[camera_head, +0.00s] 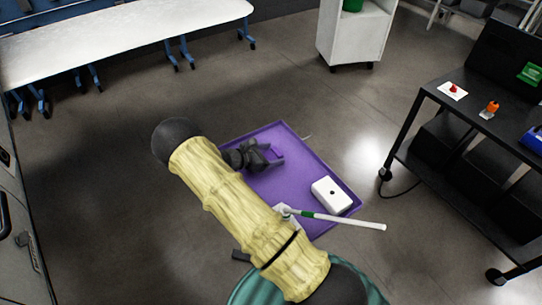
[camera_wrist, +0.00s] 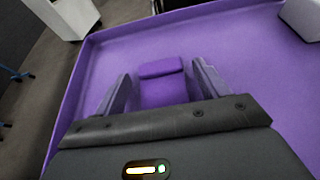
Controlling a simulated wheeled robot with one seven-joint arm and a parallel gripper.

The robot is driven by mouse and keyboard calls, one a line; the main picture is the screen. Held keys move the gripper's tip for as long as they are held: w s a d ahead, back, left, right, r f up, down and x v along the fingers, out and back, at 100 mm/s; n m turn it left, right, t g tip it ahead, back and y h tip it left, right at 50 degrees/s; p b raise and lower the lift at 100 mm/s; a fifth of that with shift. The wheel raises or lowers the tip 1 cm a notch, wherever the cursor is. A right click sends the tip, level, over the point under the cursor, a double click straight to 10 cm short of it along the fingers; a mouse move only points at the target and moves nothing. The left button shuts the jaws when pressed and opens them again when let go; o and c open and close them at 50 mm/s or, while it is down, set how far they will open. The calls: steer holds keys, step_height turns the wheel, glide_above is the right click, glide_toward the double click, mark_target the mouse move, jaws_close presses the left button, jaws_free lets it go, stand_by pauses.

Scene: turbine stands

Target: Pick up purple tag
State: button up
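The purple tag (camera_wrist: 162,90) is a small block with a raised far end, in the middle of the wrist view. It lies over the purple tray (camera_wrist: 235,45) and is nearly the same colour. My gripper (camera_wrist: 162,75) is open, with one finger on each side of the tag. Narrow gaps seem to show between the tag and the fingers; I cannot tell whether either touches. In the head view my gripper (camera_head: 274,156) is low over the tray's far left part (camera_head: 262,136). The tag cannot be made out clearly there.
A white box (camera_head: 332,195) with a dark spot sits on the tray's right side. A white and green stick (camera_head: 345,220) crosses the tray's near edge. A black shelf cart (camera_head: 440,150) stands at right, a white cabinet (camera_head: 350,35) behind. Floor left of the tray is clear.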

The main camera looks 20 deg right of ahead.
steer(key=c, duration=1.3)
steer(key=shift+r, duration=0.1)
step_height(320, 180, up, 18)
steer(key=shift+f+b, duration=0.1)
steer(key=shift+b, duration=1.05)
steer(key=o, duration=0.7)
steer(key=shift+c, duration=0.2)
steer(key=c, duration=0.7)
step_height(320, 180, up, 12)
steer(key=p, duration=1.1)
glide_above(270, 156)
